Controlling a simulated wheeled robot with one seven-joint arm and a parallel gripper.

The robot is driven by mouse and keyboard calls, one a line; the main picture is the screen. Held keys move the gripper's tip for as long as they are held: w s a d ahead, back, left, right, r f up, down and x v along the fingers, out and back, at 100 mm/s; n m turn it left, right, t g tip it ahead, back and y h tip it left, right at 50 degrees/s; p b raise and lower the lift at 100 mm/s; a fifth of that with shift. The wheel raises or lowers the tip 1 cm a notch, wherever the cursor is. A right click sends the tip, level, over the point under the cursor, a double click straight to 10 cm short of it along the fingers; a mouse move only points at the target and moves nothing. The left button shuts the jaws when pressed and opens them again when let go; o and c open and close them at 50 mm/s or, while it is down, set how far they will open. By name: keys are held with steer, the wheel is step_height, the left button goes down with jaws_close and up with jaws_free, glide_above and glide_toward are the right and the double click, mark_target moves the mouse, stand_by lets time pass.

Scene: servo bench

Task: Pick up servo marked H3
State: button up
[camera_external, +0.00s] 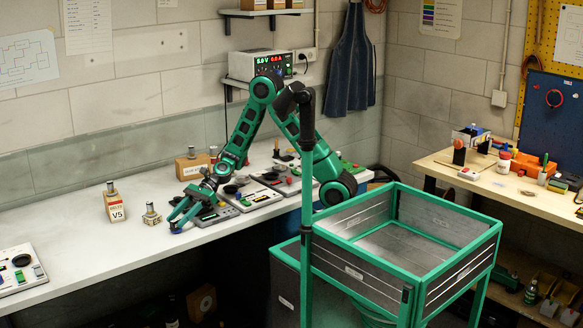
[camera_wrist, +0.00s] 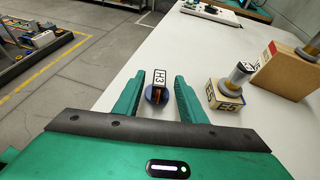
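The servo marked H3 (camera_wrist: 159,79) shows in the wrist view as a small dark block with a white label. It sits on the pale bench by a round blue part (camera_wrist: 153,97), near the bench edge. My gripper (camera_wrist: 156,80) is open, with one green finger on each side of the servo and a visible gap to it. In the external view my gripper (camera_external: 181,212) is low over the front edge of the bench. A bit of blue (camera_external: 175,227) shows at its fingertips there; the H3 label cannot be seen.
A small servo (camera_wrist: 225,98), its mark seemingly E5, stands right of my fingers. Beyond it is a larger box (camera_wrist: 290,72), marked V5 in the external view (camera_external: 115,207). Control panels (camera_external: 245,197) lie to the right; the bench left of V5 is mostly clear.

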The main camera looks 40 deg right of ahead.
steer(key=shift+x, duration=1.1)
jaws_close()
steer(key=shift+r, duration=0.1)
